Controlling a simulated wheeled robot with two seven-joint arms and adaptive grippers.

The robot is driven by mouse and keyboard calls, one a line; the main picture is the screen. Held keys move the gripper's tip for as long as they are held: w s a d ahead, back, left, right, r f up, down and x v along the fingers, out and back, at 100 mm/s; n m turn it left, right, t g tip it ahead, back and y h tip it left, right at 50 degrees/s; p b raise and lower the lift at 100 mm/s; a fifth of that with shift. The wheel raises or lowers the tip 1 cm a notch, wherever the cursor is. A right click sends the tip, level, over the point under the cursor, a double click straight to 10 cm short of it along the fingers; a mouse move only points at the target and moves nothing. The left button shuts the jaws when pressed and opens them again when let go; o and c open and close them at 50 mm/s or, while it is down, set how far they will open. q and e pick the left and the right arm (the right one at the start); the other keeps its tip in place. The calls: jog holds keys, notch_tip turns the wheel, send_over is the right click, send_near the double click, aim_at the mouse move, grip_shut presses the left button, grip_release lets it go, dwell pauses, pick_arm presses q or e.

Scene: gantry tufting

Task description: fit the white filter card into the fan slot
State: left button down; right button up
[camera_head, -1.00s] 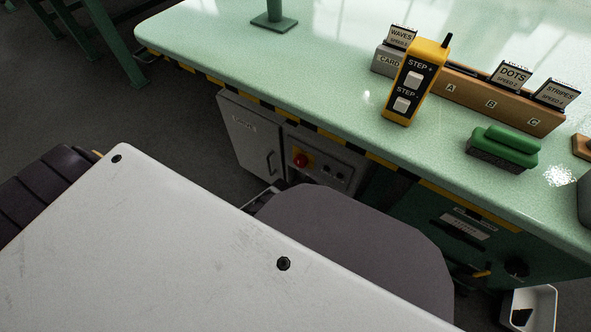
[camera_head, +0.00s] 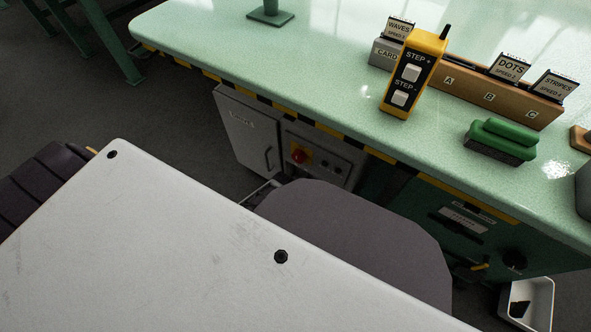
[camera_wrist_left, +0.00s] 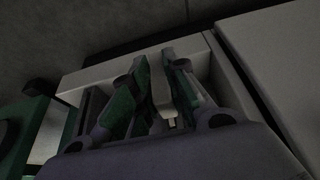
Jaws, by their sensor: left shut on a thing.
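My left gripper (camera_wrist_left: 162,85) shows only in the dark left wrist view, with its two fingers pointing away. It is shut on a small pale piece (camera_wrist_left: 161,97) between the fingers. I cannot tell from its visible part whether this is the white filter card. A light frame or box edge (camera_wrist_left: 98,72) lies around and beyond the fingertips; I cannot make out a fan slot in it. My right gripper is in neither view.
A pale green table (camera_head: 300,70) has a striped edge. On it are a yellow step remote (camera_head: 412,75), a wooden card rack (camera_head: 470,93) and a green-topped block (camera_head: 500,139). Below are a grey cabinet (camera_head: 245,130) and a white bin (camera_head: 540,297).

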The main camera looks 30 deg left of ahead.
pick_arm(q)
jog(key=shift+w, duration=0.15)
jog(key=c, duration=1.3)
grip_release()
jog(key=shift+r, duration=0.15)
jog(key=shift+v, duration=5.85)
